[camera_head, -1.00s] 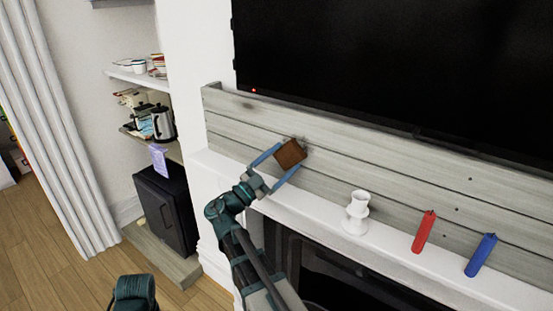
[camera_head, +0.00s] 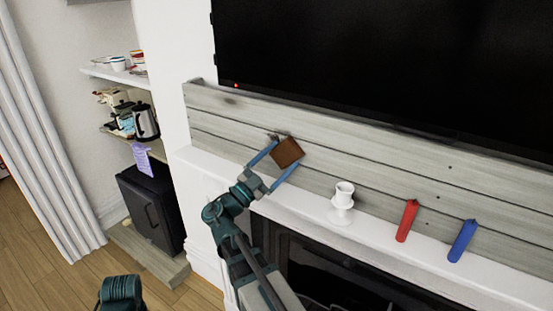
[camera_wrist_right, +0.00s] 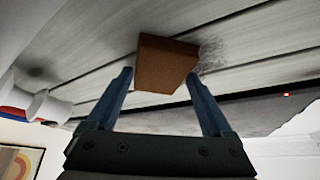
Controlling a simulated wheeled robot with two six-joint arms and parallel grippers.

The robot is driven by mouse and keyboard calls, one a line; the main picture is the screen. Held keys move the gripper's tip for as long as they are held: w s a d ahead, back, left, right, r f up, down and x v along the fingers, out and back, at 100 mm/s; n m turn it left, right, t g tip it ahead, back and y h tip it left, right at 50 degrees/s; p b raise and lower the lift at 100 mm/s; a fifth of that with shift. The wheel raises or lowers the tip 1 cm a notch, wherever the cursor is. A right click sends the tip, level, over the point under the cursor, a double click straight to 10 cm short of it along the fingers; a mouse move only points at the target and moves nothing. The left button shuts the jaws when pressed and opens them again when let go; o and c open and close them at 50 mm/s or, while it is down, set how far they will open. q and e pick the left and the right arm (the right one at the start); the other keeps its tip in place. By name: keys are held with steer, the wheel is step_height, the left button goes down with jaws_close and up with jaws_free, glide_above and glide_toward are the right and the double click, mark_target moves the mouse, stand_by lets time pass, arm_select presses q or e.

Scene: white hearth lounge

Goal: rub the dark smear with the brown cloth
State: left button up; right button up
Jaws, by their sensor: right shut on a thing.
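The brown cloth (camera_head: 288,153), a small square pad, is between the blue fingers of my right gripper (camera_head: 284,156), which is shut on it. The cloth is against or very close to the grey wood panel (camera_head: 330,165) above the mantel; contact is hard to tell. The dark smear (camera_head: 273,135) shows at the cloth's upper left edge, partly hidden by it. In the right wrist view, the cloth (camera_wrist_right: 165,65) is between the fingertips (camera_wrist_right: 160,80), and the grey scribbled smear (camera_wrist_right: 211,54) shows just right of it. My left gripper is not in view.
A black television (camera_head: 390,65) hangs above the panel. Shelves and a kettle (camera_head: 146,122) are at left.

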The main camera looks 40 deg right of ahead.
mark_target(272, 151)
steer(key=shift+s+d, duration=0.4)
steer(key=shift+s, duration=0.5)
steer(key=shift+s+d, duration=0.35)
steer(key=shift+s, duration=0.5)
steer(key=shift+w, duration=0.25)
steer(key=shift+w+a, duration=0.45)
steer(key=shift+w, duration=0.65)
steer(key=shift+w+a, duration=0.5)
steer(key=shift+w, duration=0.6)
steer(key=shift+w+a, duration=0.45)
steer(key=shift+w, duration=0.65)
steer(key=shift+w+a, duration=0.4)
steer(key=shift+w, duration=0.45)
steer(key=shift+w+a, duration=0.4)
steer(key=shift+w, duration=0.45)
steer(key=shift+r, duration=0.15)
